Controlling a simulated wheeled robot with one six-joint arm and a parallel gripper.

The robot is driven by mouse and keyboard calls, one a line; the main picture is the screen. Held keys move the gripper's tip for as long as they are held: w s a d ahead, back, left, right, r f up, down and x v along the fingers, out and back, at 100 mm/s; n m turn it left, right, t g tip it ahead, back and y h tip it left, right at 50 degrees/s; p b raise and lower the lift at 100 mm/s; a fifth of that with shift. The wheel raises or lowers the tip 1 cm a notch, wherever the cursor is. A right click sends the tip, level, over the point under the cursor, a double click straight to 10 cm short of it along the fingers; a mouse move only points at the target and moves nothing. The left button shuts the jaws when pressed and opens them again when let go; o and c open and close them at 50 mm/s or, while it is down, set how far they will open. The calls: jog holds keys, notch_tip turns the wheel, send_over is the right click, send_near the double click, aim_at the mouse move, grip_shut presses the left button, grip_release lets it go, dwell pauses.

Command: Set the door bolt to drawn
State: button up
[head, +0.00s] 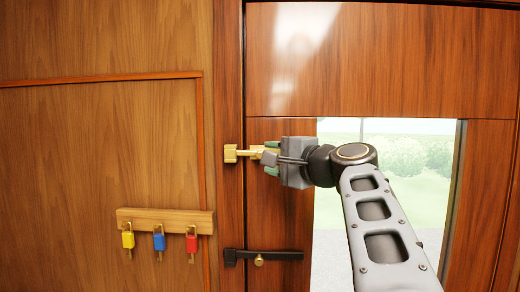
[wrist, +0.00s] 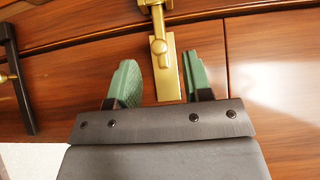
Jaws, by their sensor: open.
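The brass door bolt (head: 256,152) lies level on the wooden door. Its bar runs left to a brass keeper (head: 230,153) on the door post and appears to reach it. My gripper (wrist: 158,57) is open, with one green finger on each side of the bolt plate and a gap visible on both sides. In the head view my gripper (head: 269,158) is at the bolt's right end and hides part of it.
Below the bolt is a black latch bar (head: 275,255) with a brass knob (head: 259,260). A window (head: 410,150) is at right.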

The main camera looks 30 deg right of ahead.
aim_at(259, 155)
jog(key=shift+p+x, duration=0.65)
jog(key=shift+x, duration=1.9)
jog(key=shift+c, duration=0.4)
grip_shut()
